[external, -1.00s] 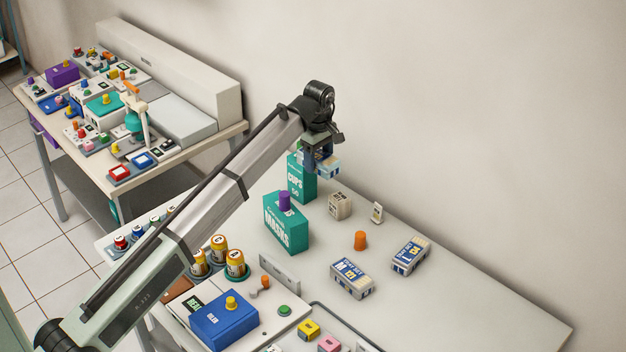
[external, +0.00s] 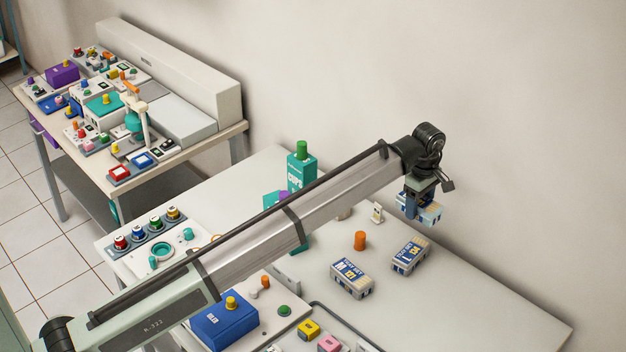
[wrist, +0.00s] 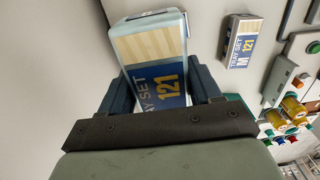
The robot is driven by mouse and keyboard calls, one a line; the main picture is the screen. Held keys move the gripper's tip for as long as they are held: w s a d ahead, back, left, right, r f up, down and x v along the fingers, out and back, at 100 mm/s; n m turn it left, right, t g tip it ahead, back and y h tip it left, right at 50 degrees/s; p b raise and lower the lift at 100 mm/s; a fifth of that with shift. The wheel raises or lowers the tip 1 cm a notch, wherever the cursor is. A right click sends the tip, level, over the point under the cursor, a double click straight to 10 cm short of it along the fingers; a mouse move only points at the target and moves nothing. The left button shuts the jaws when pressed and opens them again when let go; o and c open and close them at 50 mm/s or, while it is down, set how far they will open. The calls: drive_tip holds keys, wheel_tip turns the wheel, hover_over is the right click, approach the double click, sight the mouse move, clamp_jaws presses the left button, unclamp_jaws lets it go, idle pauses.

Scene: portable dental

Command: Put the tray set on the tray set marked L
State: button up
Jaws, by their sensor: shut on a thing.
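My gripper (external: 416,198) is shut on a tray set (external: 431,214), a white and blue box held in the air above the back of the table. The tray set marked L (external: 410,256) lies flat on the table below the held one, slightly nearer the camera. The tray set marked M (external: 352,279) lies to its left; it also shows in the wrist view (wrist: 242,42).
An orange cylinder (external: 360,240) and a small white item (external: 377,213) stand left of the L set. The table's right part (external: 480,290) is clear.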

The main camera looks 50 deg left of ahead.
sight(412, 250)
drive_tip(key=shift+f, duration=6.65)
drive_tip(key=shift+f, duration=0.15)
drive_tip(key=o, duration=1.2)
wheel_tip(412, 250, up, 12)
drive_tip(key=shift+r, duration=0.15)
